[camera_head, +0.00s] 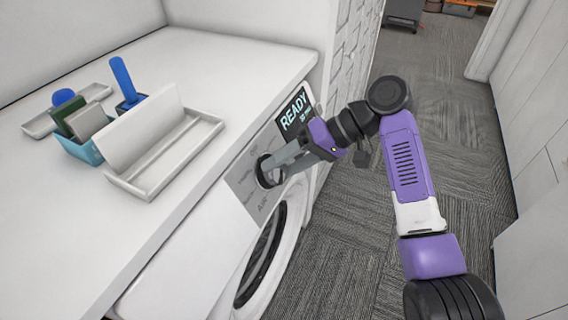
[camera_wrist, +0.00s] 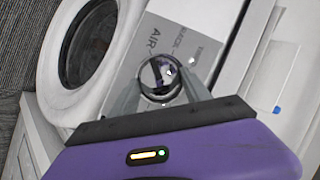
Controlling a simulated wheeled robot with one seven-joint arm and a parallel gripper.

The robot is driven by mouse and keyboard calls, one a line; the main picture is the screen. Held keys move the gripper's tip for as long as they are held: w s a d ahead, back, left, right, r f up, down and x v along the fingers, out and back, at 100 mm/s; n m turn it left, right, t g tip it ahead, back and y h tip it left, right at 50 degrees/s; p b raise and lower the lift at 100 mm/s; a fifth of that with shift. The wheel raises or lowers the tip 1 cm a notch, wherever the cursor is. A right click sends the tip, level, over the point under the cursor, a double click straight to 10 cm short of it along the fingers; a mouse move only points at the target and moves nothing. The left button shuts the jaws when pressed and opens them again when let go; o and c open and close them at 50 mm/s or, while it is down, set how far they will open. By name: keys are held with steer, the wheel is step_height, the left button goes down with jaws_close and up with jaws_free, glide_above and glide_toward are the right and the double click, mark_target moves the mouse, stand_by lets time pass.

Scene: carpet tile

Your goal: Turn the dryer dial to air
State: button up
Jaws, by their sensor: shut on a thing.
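The dryer (camera_head: 262,230) stands under the white counter, with a round door at its front. Its dial (camera_head: 265,172) is a dark, shiny round knob on a grey panel. In the wrist view the dial (camera_wrist: 160,78) sits between my fingers, with the label AIR (camera_wrist: 153,40) printed beside it. My gripper (camera_head: 270,172) reaches in from the right and is shut on the dial; it also shows in the wrist view (camera_wrist: 163,84). The dial's pointer mark is too small to read. A display (camera_head: 295,112) above the panel reads READY.
On the counter (camera_head: 200,60) are a white tray with an upright panel (camera_head: 165,165), a blue holder (camera_head: 82,150) with sponges, a blue-handled brush (camera_head: 123,77) and another tray (camera_head: 38,124). The carpeted floor (camera_head: 350,250) is clear; white cabinets (camera_head: 535,215) stand at right.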

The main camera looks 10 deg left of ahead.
steer(key=shift+f, duration=0.15)
steer(key=o, duration=1.4)
steer(key=shift+v, duration=4)
steer(key=shift+w+a, duration=0.1)
